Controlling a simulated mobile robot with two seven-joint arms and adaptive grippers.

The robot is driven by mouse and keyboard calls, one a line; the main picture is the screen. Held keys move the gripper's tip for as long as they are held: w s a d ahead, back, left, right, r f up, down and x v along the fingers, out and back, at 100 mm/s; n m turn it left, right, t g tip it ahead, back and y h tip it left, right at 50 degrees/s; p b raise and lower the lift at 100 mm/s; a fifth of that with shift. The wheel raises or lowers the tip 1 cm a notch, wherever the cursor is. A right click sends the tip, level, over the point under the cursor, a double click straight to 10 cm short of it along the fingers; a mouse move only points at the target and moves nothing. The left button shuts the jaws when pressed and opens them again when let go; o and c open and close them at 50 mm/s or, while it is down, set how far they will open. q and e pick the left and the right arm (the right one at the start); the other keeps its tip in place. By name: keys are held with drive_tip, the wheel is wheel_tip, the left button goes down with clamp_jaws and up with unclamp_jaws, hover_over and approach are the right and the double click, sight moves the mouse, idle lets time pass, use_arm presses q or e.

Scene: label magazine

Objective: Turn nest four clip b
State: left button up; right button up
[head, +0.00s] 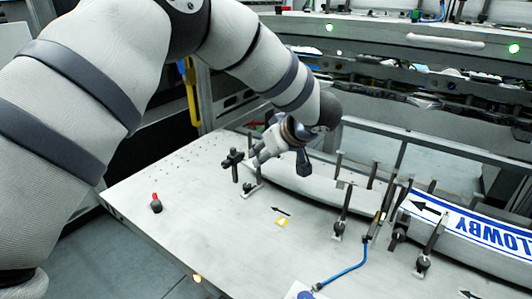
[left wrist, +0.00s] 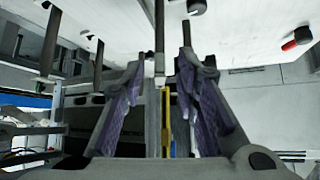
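Several dark post-like clips with round knobs stand on the white table (head: 190,215). No label in view says which one is nest four clip b. My left gripper (head: 258,158) is above the far-left part of the table, by a clip with a light foot (head: 252,187). My right gripper is in neither view.
A dark knobbed post (head: 233,160) stands just left of my gripper. A red-topped knob (head: 156,203) is at the table's left. A blue hose (head: 345,273) and a curved blue-lettered panel (head: 490,232) lie to the right. The near-left table surface is mostly clear.

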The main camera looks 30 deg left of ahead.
use_arm(q)
drive_tip(key=shift+c, duration=0.5)
clamp_jaws()
drive_tip(key=n+g+b, duration=0.1)
drive_tip(key=w+n+g, duration=0.1)
drive_tip(key=n, duration=0.1)
drive_tip(key=shift+d+y+b, duration=0.15)
drive_tip(key=shift+y+b, duration=0.25)
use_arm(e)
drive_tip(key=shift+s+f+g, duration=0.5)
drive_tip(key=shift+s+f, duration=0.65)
use_arm(q)
drive_tip(key=shift+o, duration=0.5)
unclamp_jaws()
drive_tip(key=v, duration=1.2)
drive_tip(key=shift+w, duration=0.15)
